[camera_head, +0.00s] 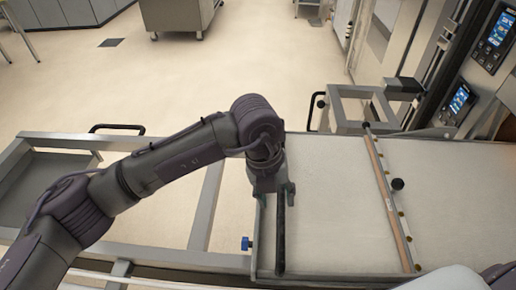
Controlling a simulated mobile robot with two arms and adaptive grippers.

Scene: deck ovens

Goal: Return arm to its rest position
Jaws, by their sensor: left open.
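My left arm (185,157) reaches in from the lower left and bends down at the wrist. My left gripper (275,192) is open and points down at the left end of the pale loading belt (335,210). A dark handle bar (280,240) runs along that end, under and in front of the gripper. The fingers are over the bar's far part; whether they touch it I cannot tell. My right gripper is not in view.
A metal frame (205,205) with a grey tray (40,185) lies left of the belt. A wooden strip with a black knob (398,184) crosses the belt. Oven control panels (462,98) stand at the right. Open floor (200,75) lies beyond, with cabinets (65,12) at the back.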

